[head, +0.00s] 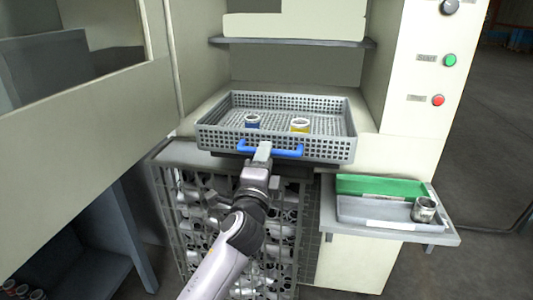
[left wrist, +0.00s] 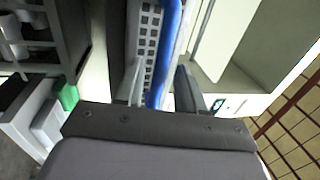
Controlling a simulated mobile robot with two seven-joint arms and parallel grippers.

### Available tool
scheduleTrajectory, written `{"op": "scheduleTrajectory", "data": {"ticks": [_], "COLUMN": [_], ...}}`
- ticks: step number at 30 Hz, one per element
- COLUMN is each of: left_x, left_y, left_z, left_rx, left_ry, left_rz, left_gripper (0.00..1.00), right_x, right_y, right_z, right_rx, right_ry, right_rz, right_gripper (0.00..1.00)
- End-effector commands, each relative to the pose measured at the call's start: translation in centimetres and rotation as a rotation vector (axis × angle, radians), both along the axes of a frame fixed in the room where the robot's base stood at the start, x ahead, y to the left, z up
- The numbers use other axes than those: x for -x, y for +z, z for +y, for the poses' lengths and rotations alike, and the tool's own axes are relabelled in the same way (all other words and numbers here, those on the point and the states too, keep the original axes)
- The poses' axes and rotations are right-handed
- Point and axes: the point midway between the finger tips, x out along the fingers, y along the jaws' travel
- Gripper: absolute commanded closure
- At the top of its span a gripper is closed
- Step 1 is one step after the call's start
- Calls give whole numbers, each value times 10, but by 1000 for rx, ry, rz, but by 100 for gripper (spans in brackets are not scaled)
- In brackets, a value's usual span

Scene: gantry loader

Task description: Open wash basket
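The grey perforated wash basket (head: 330,152) sits level on the ledge of the machine bay. Its blue handle (head: 285,150) runs along the front wall. Two small parts stand inside, one with a blue band (head: 252,121) and one with a yellow band (head: 299,125). My left gripper (head: 263,152) is at the handle and hides its middle. In the left wrist view, the blue handle (left wrist: 168,45) runs between the two spread fingers of my left gripper (left wrist: 160,78), with a gap showing beside the left finger. My right gripper is not in view.
A side shelf (head: 440,236) at the right holds a green and grey tray (head: 380,208) and a metal can (head: 424,210). A wire crate of metal parts (head: 185,230) stands below the basket. A shelf (head: 290,42) spans above it. Buttons (head: 449,60) are on the right panel.

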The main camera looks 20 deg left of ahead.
Motion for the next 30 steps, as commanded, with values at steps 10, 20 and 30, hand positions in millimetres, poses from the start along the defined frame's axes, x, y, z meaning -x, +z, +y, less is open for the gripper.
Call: {"op": "scheduleTrajectory", "data": {"ticks": [10,20,30], "left_x": [39,43,46], "left_y": [-9,-8,-23], "left_z": [-10,-11,-11], "left_rx": [-1,-1,37], "left_ry": [0,0,-19], "left_rz": [1,0,25], "left_gripper": [62,62,62], "right_x": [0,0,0], "right_y": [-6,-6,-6], "right_z": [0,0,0], "right_rx": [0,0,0], "right_ry": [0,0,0], "right_rz": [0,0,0], "right_gripper": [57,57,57]}}
